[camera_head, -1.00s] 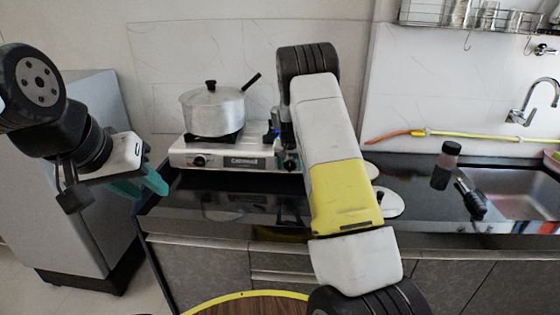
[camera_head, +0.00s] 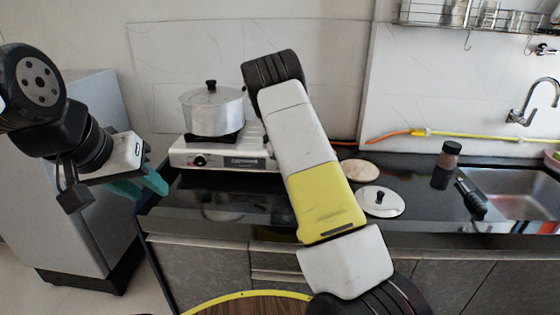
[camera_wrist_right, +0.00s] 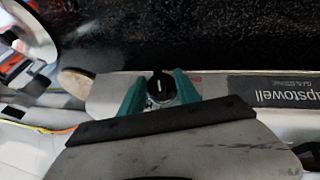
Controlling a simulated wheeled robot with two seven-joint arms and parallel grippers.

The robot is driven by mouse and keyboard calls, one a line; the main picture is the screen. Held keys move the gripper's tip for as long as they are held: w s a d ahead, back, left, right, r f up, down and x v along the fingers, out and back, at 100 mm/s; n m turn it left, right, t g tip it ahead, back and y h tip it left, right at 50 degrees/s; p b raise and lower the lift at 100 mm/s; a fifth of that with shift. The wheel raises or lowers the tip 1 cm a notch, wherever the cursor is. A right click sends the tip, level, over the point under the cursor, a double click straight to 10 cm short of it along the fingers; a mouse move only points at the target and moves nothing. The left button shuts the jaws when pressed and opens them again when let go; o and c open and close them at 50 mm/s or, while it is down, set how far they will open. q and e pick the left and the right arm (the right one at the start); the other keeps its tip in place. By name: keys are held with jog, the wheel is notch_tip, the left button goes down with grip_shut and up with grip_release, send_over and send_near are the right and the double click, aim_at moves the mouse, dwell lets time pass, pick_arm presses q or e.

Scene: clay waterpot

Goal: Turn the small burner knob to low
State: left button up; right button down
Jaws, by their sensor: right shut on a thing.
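The gas stove (camera_head: 182,156) is white, and one black knob (camera_head: 199,161) shows at its left front in the head view. In the right wrist view, a black burner knob with a white mark (camera_wrist_right: 161,87) sits on the stove's front panel beside the dark name label (camera_wrist_right: 275,89). My right gripper (camera_wrist_right: 160,84) is shut on this knob, with a teal finger on each side. In the head view my right arm hides this knob and gripper. My left gripper (camera_head: 143,184) is open and empty, left of the stove.
A metal pot (camera_head: 212,110) stands on the stove. Right of my arm, a round wooden board (camera_head: 360,170), a lid (camera_head: 381,202) and a dark jar (camera_head: 446,165) rest on the black counter (camera_head: 420,210). The sink (camera_head: 520,190) is farther right.

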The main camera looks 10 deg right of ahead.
jog(key=n+h, duration=0.1)
jog(key=h, duration=0.1)
jog(key=n+h, duration=0.1)
jog(key=h, duration=0.1)
jog(key=shift+a+f+h, duration=0.15)
jog(key=shift+a+h, duration=0.2)
jog(key=shift+h, duration=0.05)
jog(key=n+h, duration=0.3)
jog(key=h, duration=0.1)
jog(key=shift+f, duration=0.2)
jog(key=shift+h, duration=0.3)
jog(key=c, duration=0.9)
grip_release()
jog(key=shift+o, duration=0.2)
jog(key=shift+a, duration=0.1)
